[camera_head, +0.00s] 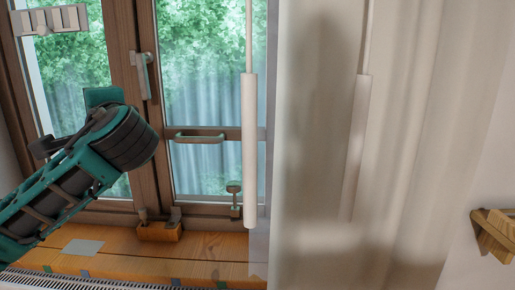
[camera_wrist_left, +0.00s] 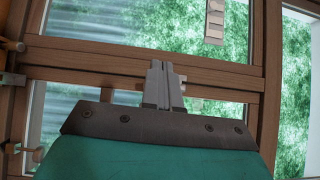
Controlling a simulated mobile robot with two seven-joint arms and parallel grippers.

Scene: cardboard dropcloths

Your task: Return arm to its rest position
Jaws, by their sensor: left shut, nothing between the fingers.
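My left arm (camera_head: 80,165) comes in from the left in the head view, teal and black, raised in front of the window above the sill. Its gripper fingers cannot be made out there. In the left wrist view, my left gripper (camera_wrist_left: 161,72) is shut and empty, its grey fingers pointing at the brown window frame (camera_wrist_left: 95,57). I cannot tell how far the fingers are from the frame. My right arm and right gripper are not in view.
A window handle (camera_head: 145,75) and a horizontal pull (camera_head: 200,137) stick out from the frame. A white rod (camera_head: 249,150) hangs before the window, left of a pale curtain (camera_head: 420,130). A wooden block (camera_head: 160,232) stands on the sill (camera_head: 125,264). A wooden piece (camera_head: 496,232) juts out at right.

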